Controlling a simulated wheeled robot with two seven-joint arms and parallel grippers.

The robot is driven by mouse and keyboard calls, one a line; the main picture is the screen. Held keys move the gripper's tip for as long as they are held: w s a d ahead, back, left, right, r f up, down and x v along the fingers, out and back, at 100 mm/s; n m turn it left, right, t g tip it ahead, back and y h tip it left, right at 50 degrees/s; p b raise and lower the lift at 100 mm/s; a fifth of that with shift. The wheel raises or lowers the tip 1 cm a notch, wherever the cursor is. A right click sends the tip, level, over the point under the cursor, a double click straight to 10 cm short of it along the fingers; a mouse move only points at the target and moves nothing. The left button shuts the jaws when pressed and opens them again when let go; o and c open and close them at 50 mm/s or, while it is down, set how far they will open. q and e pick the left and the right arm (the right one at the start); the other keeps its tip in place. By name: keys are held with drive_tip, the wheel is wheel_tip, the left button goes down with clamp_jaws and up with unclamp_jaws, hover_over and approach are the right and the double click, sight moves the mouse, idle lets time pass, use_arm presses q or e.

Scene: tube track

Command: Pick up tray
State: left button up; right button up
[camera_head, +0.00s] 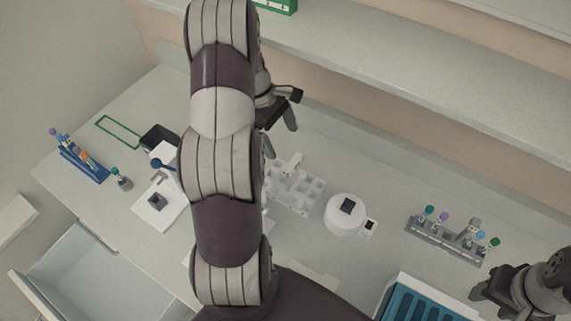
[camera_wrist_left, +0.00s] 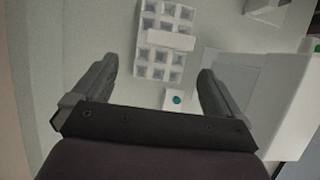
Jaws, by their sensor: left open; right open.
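A white tray (camera_head: 312,196) with square wells and a raised bar handle across it stands on the bench just right of my left arm, which hides its left part. It also shows in the left wrist view (camera_wrist_left: 143,56), at the top, ahead of the fingertips. My left gripper (camera_head: 279,133) is open and empty, behind the tray in the head view and apart from it. Its two spread fingers show in the left wrist view (camera_wrist_left: 157,75). My right gripper (camera_head: 492,289) is open near the lower right edge, by the front of the bench; its fingers are partly hidden.
A blue tube rack (camera_head: 82,163) stands at the left and a grey tube rack (camera_head: 432,236) at the right. A round white device (camera_head: 345,213) sits right of the tray. A blue-slotted box (camera_head: 418,303) is at the front. A drawer (camera_head: 80,270) is open at lower left.

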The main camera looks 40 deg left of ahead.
sight(292, 163)
use_arm(q)
drive_tip(key=d+f, duration=0.2)
drive_tip(key=s+d+f+p, duration=0.1)
drive_tip(key=d+f, duration=0.1)
drive_tip(key=shift+p, duration=0.3)
drive_tip(key=x, duration=0.1)
drive_tip(key=p+x, duration=0.1)
drive_tip(key=x, duration=0.1)
drive_tip(key=a+p+x, duration=0.1)
drive_tip(key=x, duration=0.1)
drive_tip(key=shift+w+f, duration=0.2)
drive_tip(key=shift+f, duration=0.1)
drive_tip(key=shift+d+f+p, duration=0.2)
drive_tip(key=shift+f+p, duration=0.1)
drive_tip(key=shift+f, duration=0.05)
drive_tip(key=shift+s+d, duration=0.15)
drive_tip(key=shift+d, duration=0.1)
drive_tip(key=c, duration=1.1)
use_arm(e)
drive_tip(key=r, duration=0.2)
drive_tip(key=s+d+r, duration=0.1)
drive_tip(key=shift+d+r, duration=0.1)
drive_tip(key=shift+r, duration=0.1)
